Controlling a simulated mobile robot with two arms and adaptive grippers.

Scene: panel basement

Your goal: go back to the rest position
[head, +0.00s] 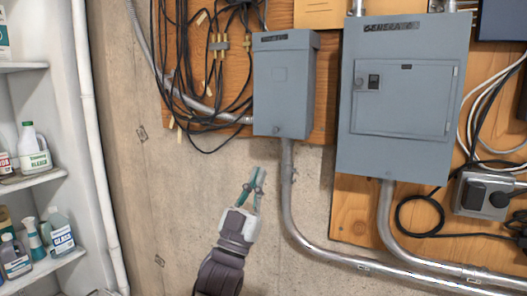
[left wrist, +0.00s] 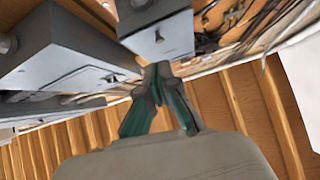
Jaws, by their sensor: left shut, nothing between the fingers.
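My left gripper (head: 256,184) is in the lower middle of the head view, in front of the bare wall and below the small grey electrical box (head: 284,85). Its two green fingers point up and their tips are together with nothing between them. In the left wrist view the fingers (left wrist: 158,72) also meet at the tips, with the small grey box (left wrist: 155,30) just beyond. The gripper looks apart from the boxes. My right gripper is in neither view.
A large grey panel (head: 405,95) hangs on the wooden board to the right. Metal conduits (head: 290,205) run down and right. Black cables (head: 185,75) hang at upper left. Shelves (head: 36,182) with bottles stand at far left. A grey outlet box (head: 484,194) is at right.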

